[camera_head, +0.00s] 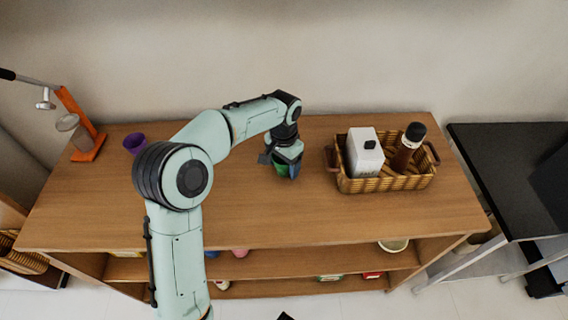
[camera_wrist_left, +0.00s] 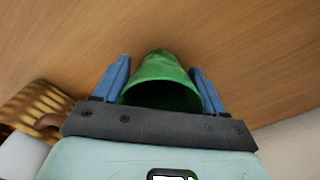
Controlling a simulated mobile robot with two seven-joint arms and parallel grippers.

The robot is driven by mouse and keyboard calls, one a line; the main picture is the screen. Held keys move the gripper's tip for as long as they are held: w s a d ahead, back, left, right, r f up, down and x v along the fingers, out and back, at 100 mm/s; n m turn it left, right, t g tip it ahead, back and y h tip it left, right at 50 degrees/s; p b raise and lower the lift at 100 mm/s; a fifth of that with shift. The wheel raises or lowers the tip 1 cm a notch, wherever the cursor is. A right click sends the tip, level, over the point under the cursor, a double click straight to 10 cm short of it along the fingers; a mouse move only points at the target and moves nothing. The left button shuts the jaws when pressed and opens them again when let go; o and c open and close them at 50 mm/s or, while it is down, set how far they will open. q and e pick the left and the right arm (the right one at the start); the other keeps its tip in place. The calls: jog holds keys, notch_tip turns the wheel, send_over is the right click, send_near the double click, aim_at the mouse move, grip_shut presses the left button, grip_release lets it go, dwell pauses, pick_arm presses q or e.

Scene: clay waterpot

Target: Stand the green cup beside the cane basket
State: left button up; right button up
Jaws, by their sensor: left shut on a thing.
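The green cup (camera_head: 281,168) is at my left gripper (camera_head: 287,166), on or just above the wooden cabinet top, to the left of the cane basket (camera_head: 386,184). In the left wrist view the green cup (camera_wrist_left: 162,82) sits between the two blue fingers of my left gripper (camera_wrist_left: 160,85), which is shut on it. Its open rim faces the wrist camera. I cannot tell whether its base touches the wood. A gap of bare wood lies between cup and basket. The basket's corner also shows in the left wrist view (camera_wrist_left: 38,103). My right gripper is not in view.
The basket holds a white bottle (camera_head: 364,153) and a brown bottle with a black cap (camera_head: 408,146). A purple cup (camera_head: 134,142) and an orange stand (camera_head: 88,143) are at the left of the cabinet top (camera_head: 300,217). The wood in front of the basket is clear. A black table (camera_head: 500,165) stands at right.

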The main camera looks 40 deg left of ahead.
pick_arm(q)
jog(key=shift+f, duration=0.1)
jog(key=o, duration=1)
notch_tip(320, 180, up, 12)
jog(key=shift+r+p, duration=0.15)
jog(key=shift+p, duration=0.95)
